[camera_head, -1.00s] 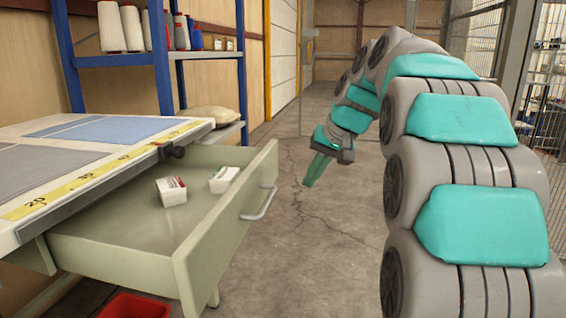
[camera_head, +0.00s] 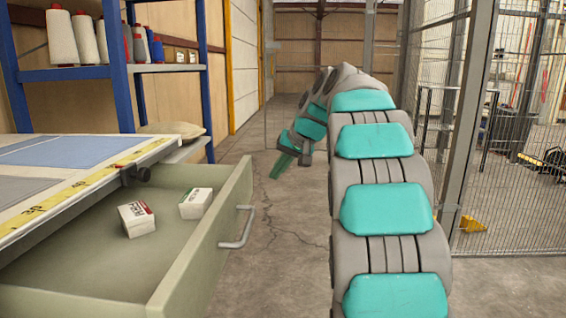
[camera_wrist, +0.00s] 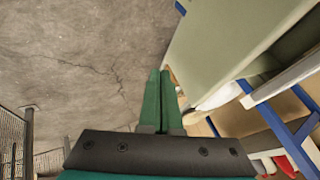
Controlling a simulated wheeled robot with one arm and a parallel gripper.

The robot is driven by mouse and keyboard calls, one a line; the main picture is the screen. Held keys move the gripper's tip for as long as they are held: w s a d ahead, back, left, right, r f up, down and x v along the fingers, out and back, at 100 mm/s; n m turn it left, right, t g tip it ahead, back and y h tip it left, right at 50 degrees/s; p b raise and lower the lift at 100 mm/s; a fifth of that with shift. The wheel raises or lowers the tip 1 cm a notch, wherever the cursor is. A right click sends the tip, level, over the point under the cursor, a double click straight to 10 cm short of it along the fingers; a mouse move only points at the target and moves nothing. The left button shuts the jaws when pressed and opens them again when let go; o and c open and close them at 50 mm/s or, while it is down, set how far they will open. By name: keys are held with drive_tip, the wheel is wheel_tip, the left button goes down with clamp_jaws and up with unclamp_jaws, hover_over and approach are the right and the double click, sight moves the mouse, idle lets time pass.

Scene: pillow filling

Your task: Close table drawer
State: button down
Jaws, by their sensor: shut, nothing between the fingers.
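The table drawer (camera_head: 200,248) is pale green and stands pulled out from the table (camera_head: 40,205) at the left in the head view. Its metal handle (camera_head: 240,228) is on the front panel, facing right. Two small white boxes (camera_head: 136,218) (camera_head: 195,203) lie inside. My gripper (camera_head: 280,165), with green fingers, is beyond the drawer to the right of its far end, apart from it, pointing down and left. In the wrist view my gripper (camera_wrist: 160,75) has its fingers together and empty, with the drawer's outer panel (camera_wrist: 215,50) to their right.
A blue-framed shelf (camera_head: 165,68) with thread cones (camera_head: 62,38) stands behind the table, a pale sack (camera_head: 170,128) on its lower level. A wire mesh fence (camera_head: 515,130) stands at the right. Cracked concrete floor (camera_head: 285,250) is clear right of the drawer.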

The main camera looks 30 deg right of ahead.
drive_tip(key=shift+w+a+f, duration=0.35)
drive_tip(key=shift+w+a, duration=0.25)
drive_tip(key=shift+a, duration=0.1)
drive_tip(key=shift+w+a+f, duration=0.4)
drive_tip(key=shift+w+a, duration=0.15)
drive_tip(key=shift+a, duration=0.1)
drive_tip(key=shift+w+a+f, duration=0.35)
drive_tip(key=shift+w+a, duration=0.25)
drive_tip(key=shift+a, duration=0.1)
drive_tip(key=p, duration=0.9)
hover_over(174, 194)
drive_tip(key=shift+s+d+r, duration=0.1)
drive_tip(key=shift+s+d, duration=0.25)
drive_tip(key=shift+s, duration=0.05)
drive_tip(key=shift+w+a, duration=0.3)
drive_tip(key=shift+a, duration=0.15)
drive_tip(key=shift+d, duration=0.1)
